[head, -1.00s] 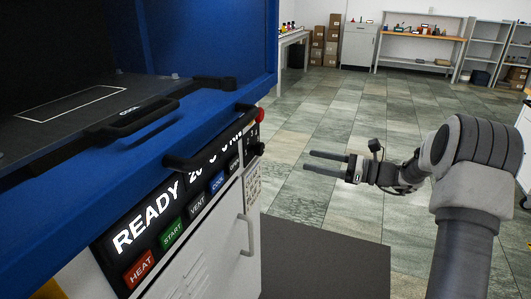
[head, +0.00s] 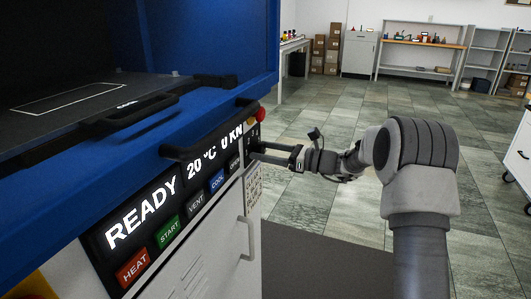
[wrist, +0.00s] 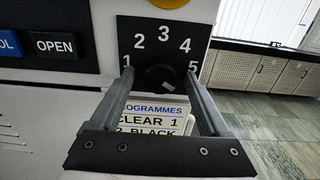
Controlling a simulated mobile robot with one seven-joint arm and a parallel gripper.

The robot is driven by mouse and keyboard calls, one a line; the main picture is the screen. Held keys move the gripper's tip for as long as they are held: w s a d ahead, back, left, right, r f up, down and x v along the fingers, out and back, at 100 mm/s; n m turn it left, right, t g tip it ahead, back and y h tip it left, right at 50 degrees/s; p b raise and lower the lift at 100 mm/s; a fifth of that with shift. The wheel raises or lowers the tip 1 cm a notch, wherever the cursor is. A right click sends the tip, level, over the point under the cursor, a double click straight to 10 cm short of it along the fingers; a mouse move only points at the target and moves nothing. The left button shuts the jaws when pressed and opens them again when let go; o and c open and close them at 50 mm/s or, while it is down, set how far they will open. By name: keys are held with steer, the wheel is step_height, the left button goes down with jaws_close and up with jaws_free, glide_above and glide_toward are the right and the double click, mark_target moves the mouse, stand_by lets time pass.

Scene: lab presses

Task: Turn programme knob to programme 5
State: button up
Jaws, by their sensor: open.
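The programme knob (wrist: 158,78) is a dark round knob on a black dial plate (wrist: 160,36) with white numbers 1 to 5 in an arc around it. A small grey mark shows on its lower right; I cannot tell which number the knob points to. My gripper (wrist: 160,76) is open, with one finger on each side of the knob in the wrist view; contact is not visible. In the head view my gripper (head: 252,151) reaches the right end of the press panel, and the knob is not clearly visible there.
The press panel (head: 160,205) shows READY, 20 °C and 0 KN above coloured buttons. A red button (head: 260,114) sits above the dial. A PROGRAMMES label (wrist: 150,112) lies below the knob. A black handle (head: 205,135) juts out nearby.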

jaws_close()
stand_by(0.3)
steer(key=shift+r+p, duration=0.15)
steer(key=shift+p, duration=0.4)
steer(key=shift+r+m+p, duration=0.15)
steer(key=shift+m+p, duration=0.45)
steer(key=shift+p, duration=0.45)
steer(key=m+p, duration=0.2)
steer(key=p, duration=0.2)
steer(key=shift+r, duration=0.1)
steer(key=m+p, duration=0.3)
steer(key=p, duration=0.2)
steer(key=shift+s+f+m+p, duration=0.1)
steer(key=shift+f+m+p, duration=0.2)
steer(key=shift+m+p, duration=0.7)
steer(key=shift+f, duration=0.1)
